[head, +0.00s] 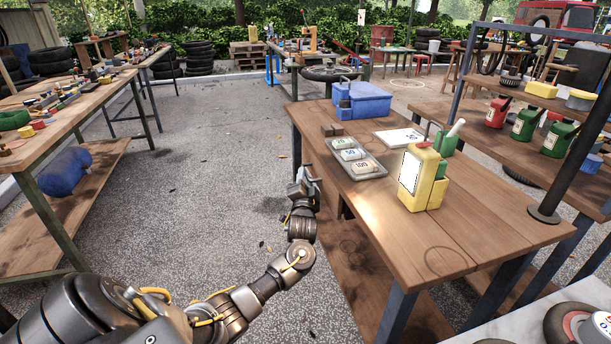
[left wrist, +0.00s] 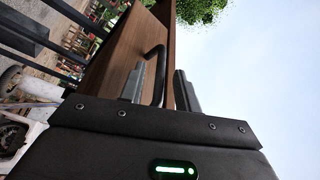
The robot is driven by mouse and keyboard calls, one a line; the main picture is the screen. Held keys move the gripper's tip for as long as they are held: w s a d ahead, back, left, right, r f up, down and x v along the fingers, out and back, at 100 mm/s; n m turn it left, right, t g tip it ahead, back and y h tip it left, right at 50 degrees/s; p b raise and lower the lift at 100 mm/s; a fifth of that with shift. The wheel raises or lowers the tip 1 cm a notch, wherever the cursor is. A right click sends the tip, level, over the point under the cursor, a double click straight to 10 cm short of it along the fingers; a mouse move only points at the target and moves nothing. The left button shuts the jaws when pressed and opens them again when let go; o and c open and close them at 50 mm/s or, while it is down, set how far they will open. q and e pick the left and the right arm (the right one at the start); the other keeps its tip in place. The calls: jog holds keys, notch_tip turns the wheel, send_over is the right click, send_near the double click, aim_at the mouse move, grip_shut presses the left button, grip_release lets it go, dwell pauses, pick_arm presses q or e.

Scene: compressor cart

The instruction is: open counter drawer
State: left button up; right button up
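The wooden counter (head: 440,225) stands right of centre in the head view. My left gripper (head: 308,178) is at its left side, just below the top's edge. In the left wrist view a brown wooden front (left wrist: 122,48) carries a dark curved handle (left wrist: 158,62). The fingers of my left gripper (left wrist: 160,90) are apart, with the handle showing between them. A gap shows beside the handle, so the fingers do not look closed on it. The drawer front is hidden in the head view. My right gripper is not in view.
On the counter are a grey tray (head: 345,171) of labelled blocks, a yellow container (head: 420,180), a green bottle (head: 447,143) and a blue box (head: 365,101). A lower shelf (head: 365,265) lies under the counter. The paved floor (head: 215,150) to the left is clear.

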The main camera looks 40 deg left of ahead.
pick_arm(q)
jog(key=shift+x, duration=1.45)
jog(key=shift+c, duration=0.2)
grip_shut()
